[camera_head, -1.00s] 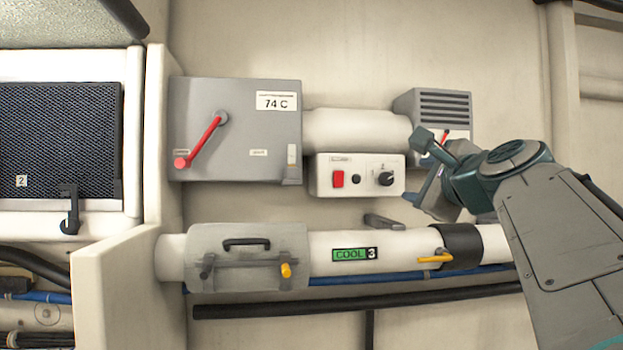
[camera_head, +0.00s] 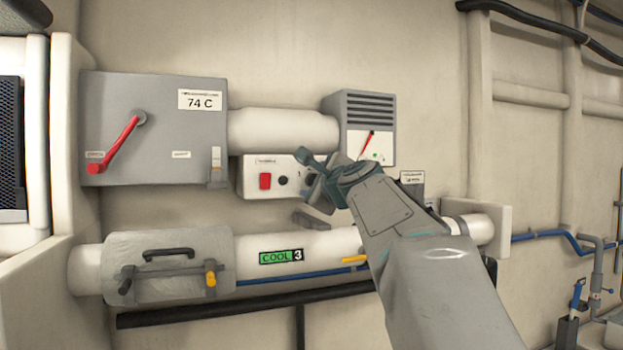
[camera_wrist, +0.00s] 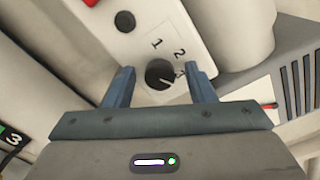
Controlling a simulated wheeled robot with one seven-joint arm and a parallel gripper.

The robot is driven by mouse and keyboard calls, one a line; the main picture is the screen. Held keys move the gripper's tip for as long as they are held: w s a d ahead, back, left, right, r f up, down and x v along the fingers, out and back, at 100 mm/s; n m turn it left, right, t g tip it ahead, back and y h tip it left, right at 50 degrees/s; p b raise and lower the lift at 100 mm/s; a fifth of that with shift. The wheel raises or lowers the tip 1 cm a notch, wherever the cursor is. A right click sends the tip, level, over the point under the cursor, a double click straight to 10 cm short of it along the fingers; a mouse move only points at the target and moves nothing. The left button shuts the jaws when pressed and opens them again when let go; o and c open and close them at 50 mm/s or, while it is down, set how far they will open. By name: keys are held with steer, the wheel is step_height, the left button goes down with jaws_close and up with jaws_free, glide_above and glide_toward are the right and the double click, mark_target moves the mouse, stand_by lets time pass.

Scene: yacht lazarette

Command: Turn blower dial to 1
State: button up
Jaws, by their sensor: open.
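The black blower dial (camera_wrist: 160,73) sits on the white control box (camera_head: 249,172). In the wrist view, the numbers 1 and 2 are printed beside it, with a third mark partly hidden near the right finger. The dial's pale pointer line is small, and I cannot tell exactly which number it points at. My gripper (camera_wrist: 158,72) is open, with one finger on each side of the dial and gaps showing between fingers and dial. In the head view, my gripper (camera_head: 315,172) is at the right end of the box and hides the dial.
A red switch (camera_head: 265,181) and a black button (camera_head: 283,180) are left of the dial. A grey housing (camera_head: 152,155) with a red lever (camera_head: 117,142) is further left. A vented grey unit (camera_head: 370,105) is at upper right. A white pipe (camera_head: 315,240) runs below.

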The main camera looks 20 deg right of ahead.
steer(key=c, duration=1)
steer(key=shift+o, duration=0.2)
steer(key=shift+f+n, duration=0.1)
steer(key=shift+n, duration=0.2)
steer(key=n+b, duration=1.1)
steer(key=n, duration=1.2)
steer(key=shift+n, duration=0.3)
